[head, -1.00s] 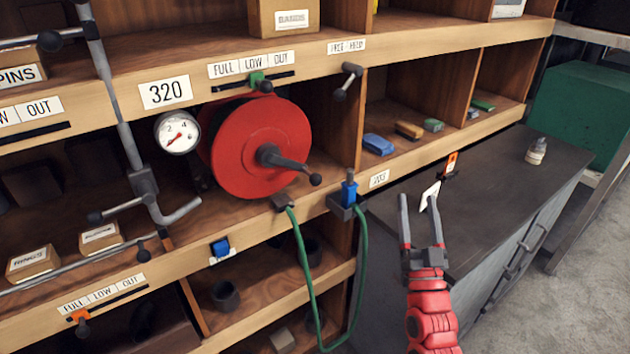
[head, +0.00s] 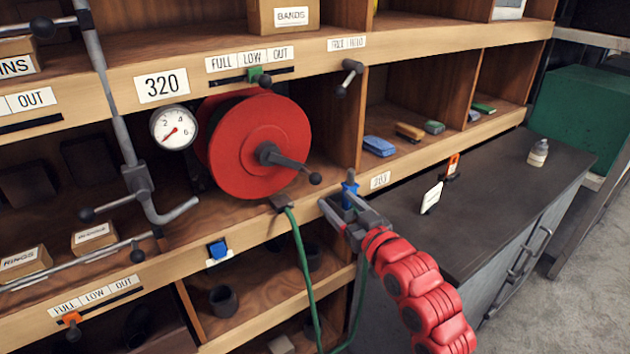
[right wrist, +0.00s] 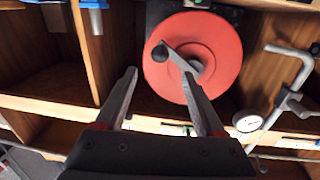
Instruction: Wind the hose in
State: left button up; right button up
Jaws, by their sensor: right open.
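The red hose reel (head: 258,135) sits in a shelf bay, its dark crank ending in a black knob (head: 316,179). The green hose (head: 304,265) drops from a guide (head: 283,202) below the reel and loops back up toward the blue nozzle (head: 349,194) in its holder. My right gripper (head: 337,203) is open and empty, just below and right of the knob, and overlaps the holder in the picture. In the right wrist view the knob (right wrist: 160,53) shows between and beyond the open fingertips (right wrist: 160,74). My left gripper is out of view.
A white gauge (head: 173,128) and a grey bent pipe (head: 172,211) stand left of the reel. A green slider (head: 256,74) sits above it under FULL, LOW and OUT. A grey hooked lever (head: 348,77) is upper right. The dark counter (head: 480,190) is mostly clear.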

aim_at(319, 181)
jog(key=p+x, duration=0.2)
jog(key=x, duration=0.7)
jog(key=shift+w+r, duration=0.2)
jog(key=shift+x, duration=0.95)
jog(key=shift+f, duration=0.1)
grip_shut()
